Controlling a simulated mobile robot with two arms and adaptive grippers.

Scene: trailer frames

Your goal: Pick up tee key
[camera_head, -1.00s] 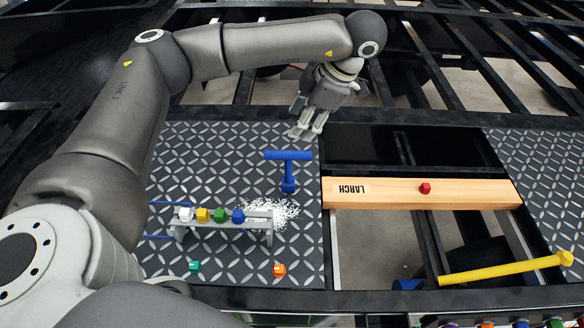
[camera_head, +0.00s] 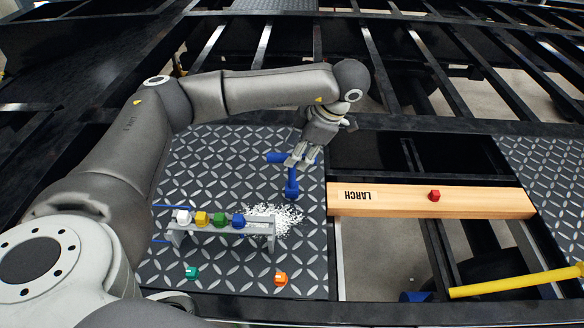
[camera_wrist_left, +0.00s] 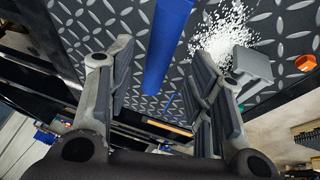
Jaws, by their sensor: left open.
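The blue tee key (camera_head: 291,188) stands on the diamond-plate deck, with its crossbar at the top. In the head view my left gripper (camera_head: 299,161) is at the crossbar and covers part of it. In the left wrist view the blue bar of the tee key (camera_wrist_left: 168,42) runs between the two spread fingers of my left gripper (camera_wrist_left: 163,85). The fingers are open, with a gap visible on each side of the bar. My right gripper is not in view.
A small grey rack (camera_head: 222,226) with white, yellow, green and blue caps stands near the tee key, beside white shavings (camera_head: 287,218). A wooden LARCH beam (camera_head: 390,199) carries a red piece (camera_head: 434,195). A yellow bar (camera_head: 515,283) lies right, over open frame gaps.

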